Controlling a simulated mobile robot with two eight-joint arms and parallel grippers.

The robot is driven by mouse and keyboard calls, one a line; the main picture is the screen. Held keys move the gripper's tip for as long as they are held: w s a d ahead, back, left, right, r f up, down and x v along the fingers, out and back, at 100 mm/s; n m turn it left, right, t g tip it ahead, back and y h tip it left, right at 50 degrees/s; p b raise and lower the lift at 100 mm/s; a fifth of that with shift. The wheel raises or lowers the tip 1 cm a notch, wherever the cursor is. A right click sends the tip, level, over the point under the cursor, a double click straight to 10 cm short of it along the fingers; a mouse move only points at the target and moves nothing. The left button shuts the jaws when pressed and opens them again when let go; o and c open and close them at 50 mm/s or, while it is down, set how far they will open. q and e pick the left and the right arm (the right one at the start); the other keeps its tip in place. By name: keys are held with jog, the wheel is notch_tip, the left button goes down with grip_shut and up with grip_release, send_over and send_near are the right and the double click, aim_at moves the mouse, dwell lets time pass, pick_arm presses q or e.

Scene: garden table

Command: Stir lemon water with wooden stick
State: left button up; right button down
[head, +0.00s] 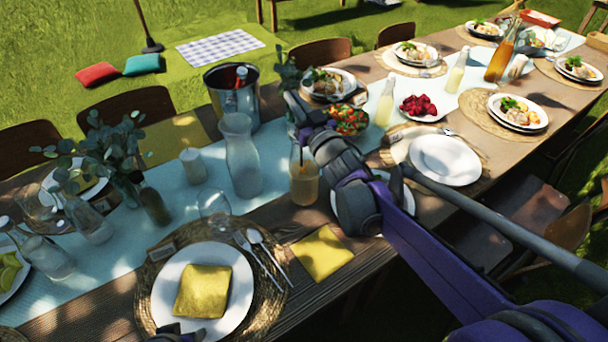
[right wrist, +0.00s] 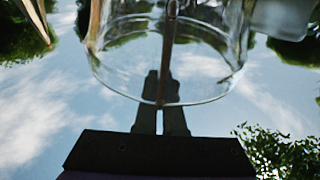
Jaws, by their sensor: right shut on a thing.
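The glass of pale yellow lemon water (head: 304,188) stands on the table near the front edge, right of the yellow-napkin setting. My right gripper (head: 304,135) is over the glass, its tips small in the head view. In the right wrist view my right gripper (right wrist: 161,102) is shut on the wooden stick (right wrist: 168,48), a thin brown rod. The stick passes the clear glass rim (right wrist: 205,98) into the glass. How deep its end sits is hidden. My left gripper (head: 183,330) barely shows at the bottom edge, by the front plate; its jaws are unclear.
A carafe (head: 241,158) and an empty stemmed glass (head: 214,205) stand left of the lemon water. A salad bowl (head: 350,120) is behind my right arm. A yellow napkin (head: 322,252) lies in front. Plates, bottles and a metal bucket (head: 232,95) crowd the table.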

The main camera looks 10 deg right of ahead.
pick_arm(q)
jog(key=shift+f, duration=0.1)
pick_arm(e)
jog(key=shift+f, duration=0.15)
jog(key=c, duration=0.9)
grip_release()
jog(key=shift+c, duration=0.2)
pick_arm(q)
jog(key=shift+s+d, duration=0.1)
pick_arm(e)
jog(key=shift+s+f, duration=0.1)
